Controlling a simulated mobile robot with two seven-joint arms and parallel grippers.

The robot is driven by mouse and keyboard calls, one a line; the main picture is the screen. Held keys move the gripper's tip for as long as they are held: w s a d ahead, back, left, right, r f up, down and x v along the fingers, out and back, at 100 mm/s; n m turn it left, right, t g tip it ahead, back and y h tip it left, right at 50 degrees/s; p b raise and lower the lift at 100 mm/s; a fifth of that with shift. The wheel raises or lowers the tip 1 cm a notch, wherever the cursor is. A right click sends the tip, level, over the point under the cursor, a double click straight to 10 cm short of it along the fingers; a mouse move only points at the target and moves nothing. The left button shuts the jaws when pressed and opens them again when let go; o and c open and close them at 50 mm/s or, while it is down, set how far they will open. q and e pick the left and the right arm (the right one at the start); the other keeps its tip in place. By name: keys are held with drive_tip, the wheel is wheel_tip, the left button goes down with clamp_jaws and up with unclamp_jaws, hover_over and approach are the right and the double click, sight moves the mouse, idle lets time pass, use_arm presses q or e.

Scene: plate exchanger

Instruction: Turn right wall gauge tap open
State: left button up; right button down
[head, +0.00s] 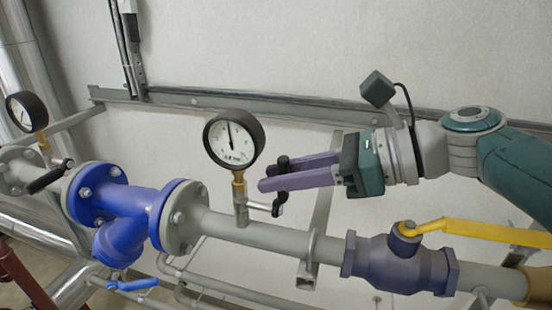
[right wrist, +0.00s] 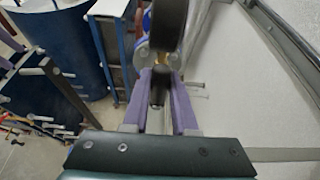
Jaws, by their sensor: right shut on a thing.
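The right wall gauge (head: 233,139), round with a black rim and white dial, stands on a brass fitting above the grey pipe. Its tap has a small black handle (head: 279,200), standing roughly upright at the end of a short stem to the right of the gauge's post. My right gripper (head: 270,177) comes in from the right, its purple fingers shut on the black handle. In the right wrist view, the fingers (right wrist: 162,80) hold the dark handle between them, and the gauge's dark edge (right wrist: 169,30) is just beyond. My left gripper is not in view.
A second gauge (head: 27,112) with a black handle is at the far left. A blue flanged strainer (head: 125,205) sits on the pipe. A valve with a yellow lever (head: 490,232) lies below my right arm. A grey rail (head: 290,103) crosses the wall behind.

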drive_tip(key=shift+w+m, duration=0.2)
drive_tip(key=shift+m, duration=0.1)
idle(0.4)
drive_tip(key=c, duration=0.7)
unclamp_jaws()
drive_tip(key=b+v, duration=0.1)
drive_tip(key=v, duration=0.9)
drive_tip(key=shift+f, duration=0.1)
